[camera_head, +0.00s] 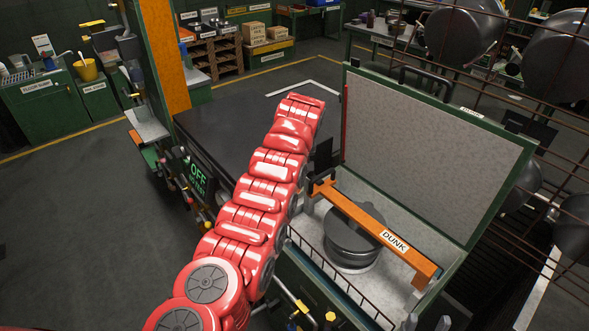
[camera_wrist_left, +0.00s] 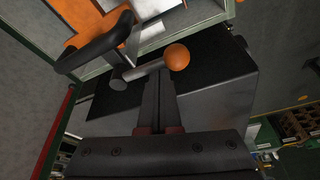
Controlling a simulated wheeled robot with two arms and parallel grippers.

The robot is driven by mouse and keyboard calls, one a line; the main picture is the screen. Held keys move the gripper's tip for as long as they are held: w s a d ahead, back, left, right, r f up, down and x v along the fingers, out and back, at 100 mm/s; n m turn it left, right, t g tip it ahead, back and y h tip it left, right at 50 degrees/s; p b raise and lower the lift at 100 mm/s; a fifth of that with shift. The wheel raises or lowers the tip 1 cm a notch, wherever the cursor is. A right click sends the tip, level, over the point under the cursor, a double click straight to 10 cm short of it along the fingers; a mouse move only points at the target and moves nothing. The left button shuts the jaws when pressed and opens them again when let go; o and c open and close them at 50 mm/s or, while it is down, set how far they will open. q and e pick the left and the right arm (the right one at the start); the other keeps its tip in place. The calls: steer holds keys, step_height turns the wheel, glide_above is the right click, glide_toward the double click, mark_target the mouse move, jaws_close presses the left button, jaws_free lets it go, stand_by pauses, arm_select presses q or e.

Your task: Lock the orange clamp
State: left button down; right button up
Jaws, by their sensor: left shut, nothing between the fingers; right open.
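The orange clamp bar (camera_head: 365,215), labelled DUNK, lies across the open tank, over a dark round lidded pot (camera_head: 350,240). In the left wrist view, orange metal (camera_wrist_left: 82,15) shows at top left, beside a grey rod ending in an orange ball knob (camera_wrist_left: 177,57). My left gripper (camera_wrist_left: 158,78) is shut and empty, its fingertips close below the rod; contact cannot be told. In the head view its dark end is mostly hidden behind my red arm, near the bar's far left end. My right gripper (camera_head: 427,323) shows only two grey fingertips, apart and empty, at the bottom edge.
The tank's lid (camera_head: 425,150) stands open behind the bar. A wire rack (camera_head: 335,290) edges the tank's front. A dark block (camera_head: 235,130) labelled OFF stands left of it. Hanging pots on a grid (camera_head: 530,60) crowd the right. The floor at left is clear.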

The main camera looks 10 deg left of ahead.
arm_select(q)
steer(key=b+v, duration=0.3)
steer(key=v, duration=1.4)
steer(key=shift+r, duration=0.25)
steer(key=shift+f, duration=0.1)
